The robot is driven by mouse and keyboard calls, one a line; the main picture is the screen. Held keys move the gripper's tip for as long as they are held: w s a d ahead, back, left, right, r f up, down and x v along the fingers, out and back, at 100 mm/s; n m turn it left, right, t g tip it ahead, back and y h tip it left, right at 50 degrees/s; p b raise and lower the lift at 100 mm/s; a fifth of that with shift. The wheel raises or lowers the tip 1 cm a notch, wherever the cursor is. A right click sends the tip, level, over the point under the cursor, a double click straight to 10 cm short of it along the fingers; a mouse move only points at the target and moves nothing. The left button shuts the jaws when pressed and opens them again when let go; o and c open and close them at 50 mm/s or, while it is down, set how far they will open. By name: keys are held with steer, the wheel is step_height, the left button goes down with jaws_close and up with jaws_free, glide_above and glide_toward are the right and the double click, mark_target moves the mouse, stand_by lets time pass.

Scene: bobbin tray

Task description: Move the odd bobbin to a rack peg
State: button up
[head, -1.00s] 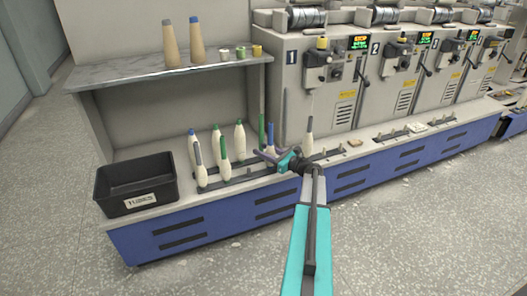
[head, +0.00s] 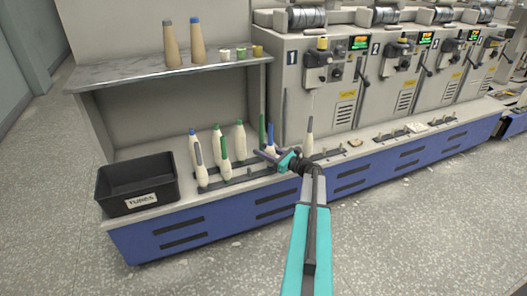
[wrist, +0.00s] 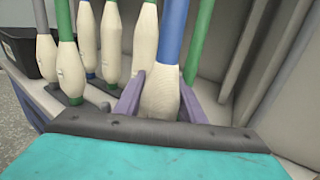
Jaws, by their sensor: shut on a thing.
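My gripper (head: 268,156) is at the right end of a group of bobbins on the low ledge. Its purple fingers are shut on a cream bobbin with a blue top (wrist: 160,92), gripped low on its body. That blue top (head: 270,133) also shows in the head view. Whether its base is clear of the tray is hidden. Beside it stand green-topped bobbins (head: 224,158), a grey-topped one (head: 200,165) and another blue-topped one (head: 193,146). Pegs of a rack (head: 332,154) show to the right, with a grey-topped bobbin (head: 309,138) upright near its left end.
A black bin (head: 130,190) labelled TUBES stands at the left end of the ledge. A shelf (head: 130,74) above holds two tan cones and small spools. Numbered machines (head: 320,110) stand behind the rack. More pegged racks (head: 392,136) lie farther right.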

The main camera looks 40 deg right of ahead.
steer(key=shift+f, duration=0.6)
stand_by(0.5)
steer(key=o, duration=0.8)
steer(key=shift+s, duration=0.1)
steer(key=shift+s+d+p, duration=0.25)
steer(key=shift+s+p, duration=0.1)
steer(key=shift+s, duration=1.45)
steer(key=shift+s+d+p, duration=0.3)
steer(key=shift+s, duration=1.5)
steer(key=shift+s+d+p, duration=0.25)
steer(key=shift+s+p, duration=0.1)
steer(key=shift+s, duration=1.45)
steer(key=shift+s, duration=0.1)
